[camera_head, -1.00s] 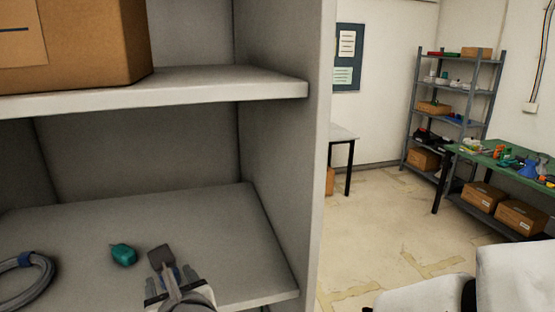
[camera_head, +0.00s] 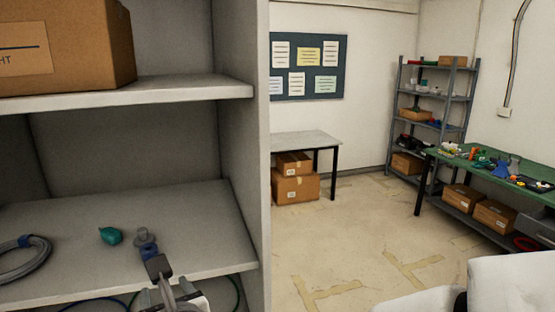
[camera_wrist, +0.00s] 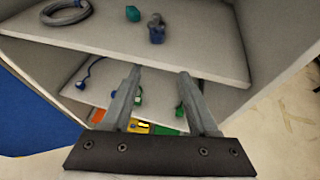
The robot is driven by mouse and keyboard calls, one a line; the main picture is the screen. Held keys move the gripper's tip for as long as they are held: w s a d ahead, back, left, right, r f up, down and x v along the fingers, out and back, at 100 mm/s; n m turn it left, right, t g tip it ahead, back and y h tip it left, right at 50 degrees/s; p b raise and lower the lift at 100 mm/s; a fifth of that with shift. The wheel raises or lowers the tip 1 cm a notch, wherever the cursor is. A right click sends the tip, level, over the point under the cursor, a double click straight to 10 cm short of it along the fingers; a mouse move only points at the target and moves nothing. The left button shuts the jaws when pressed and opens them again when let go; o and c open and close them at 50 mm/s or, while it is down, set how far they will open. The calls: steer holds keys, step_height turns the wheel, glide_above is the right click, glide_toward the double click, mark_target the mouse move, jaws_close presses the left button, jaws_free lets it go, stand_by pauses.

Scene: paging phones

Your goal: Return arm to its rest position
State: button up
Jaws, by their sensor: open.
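My gripper (camera_head: 158,268) is at the lower edge of the head view, just in front of the white shelf. In the wrist view my gripper (camera_wrist: 159,75) has its two fingers spread apart with nothing between them. My arm is mostly out of view.
A coiled grey hose (camera_head: 30,262) lies at the shelf's left. A cardboard box (camera_head: 70,45) sits on the upper board (camera_head: 190,88). The shelf's side wall (camera_head: 240,180) is close on the right. Beyond it are open floor (camera_head: 330,240), a table (camera_head: 305,142) and a green workbench (camera_head: 450,160).

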steer(key=w+d+m+h+b, duration=0.1)
steer(key=w+d+m+h, duration=0.3)
steer(key=d+m, duration=0.7)
steer(key=w+d+m+h+b, duration=0.1)
steer(key=d+m+h, duration=0.65)
steer(key=d, duration=0.65)
steer(key=s+d+f+m+g+b, duration=0.2)
steer(key=s+d+f+m+g, duration=0.35)
steer(key=m, duration=0.75)
steer(key=s+m+y+b, duration=0.1)
steer(key=s+m+y, duration=0.3)
steer(key=m, duration=0.6)
steer(key=s, duration=0.2)
steer(key=shift+s+d+f, duration=0.25)
steer(key=shift+s+d, duration=0.15)
steer(key=shift+y, duration=0.25)
steer(key=shift+c, duration=0.8)
steer(key=shift+m, duration=0.25)
steer(key=shift+d, duration=0.15)
